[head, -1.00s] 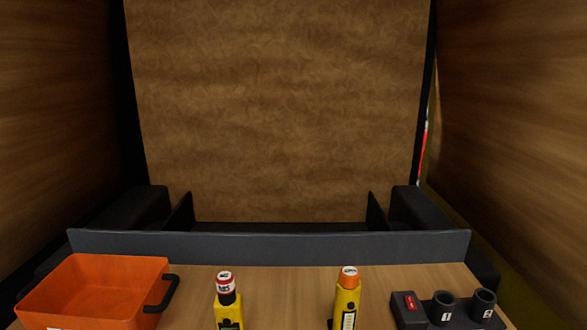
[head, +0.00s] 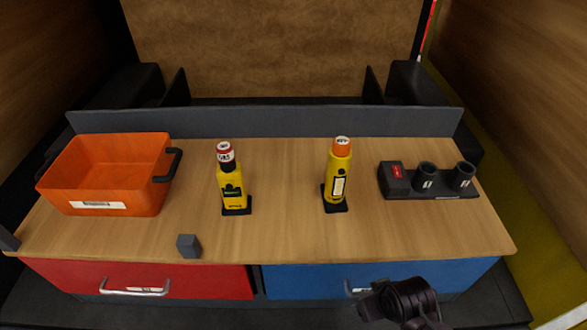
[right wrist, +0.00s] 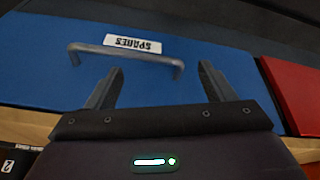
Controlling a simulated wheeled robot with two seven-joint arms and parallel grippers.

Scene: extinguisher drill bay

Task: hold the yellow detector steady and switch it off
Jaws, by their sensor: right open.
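Two yellow devices stand upright on the wooden worktop in the head view. The left one (head: 232,190) has a red, white and black top with lettering that looks like "GAS", and a dark base. The right one (head: 338,180) has an orange cap, a pale front label and a dark base. Which one is the detector I cannot tell for sure; no switch is legible. My right gripper (right wrist: 157,78) is open and empty, facing the blue drawer front below the worktop, apart from both devices. My left gripper is not in view.
An orange bin (head: 105,178) stands at the left. A black holder (head: 432,190) with two cups and a red switch is at the right. A small grey block (head: 189,246) sits at the front edge. Below are a red drawer (head: 200,283) and a blue "SPARES" drawer (head: 300,283).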

